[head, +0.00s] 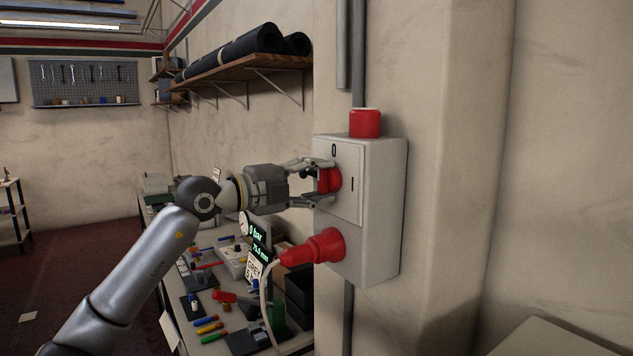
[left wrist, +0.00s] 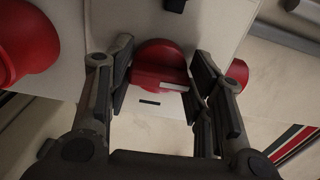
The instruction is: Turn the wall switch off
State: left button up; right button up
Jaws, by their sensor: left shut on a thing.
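The wall switch is a pale grey box (head: 378,215) mounted on the wall corner, with a red rotary knob (head: 329,180) on its front plate. The plate carries a 0 mark above the knob and an I mark to its right. My left gripper (head: 318,182) comes in from the left and is shut on the red knob. In the left wrist view the knob (left wrist: 158,65) sits between the two fingers, with a pale line on its grip bar. The fingers partly hide the knob in the head view. My right gripper is not in view.
A red plug (head: 318,248) with a pale cable sits in the box below the knob. A red cap (head: 365,123) tops the box. Below my left arm, a cluttered workbench (head: 215,339) holds tools and a display. A shelf (head: 240,68) hangs behind.

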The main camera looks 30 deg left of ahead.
pick_arm(q)
jog(key=o, duration=1)
jog(key=shift+a, duration=0.1)
jog(key=shift+v, duration=6.05)
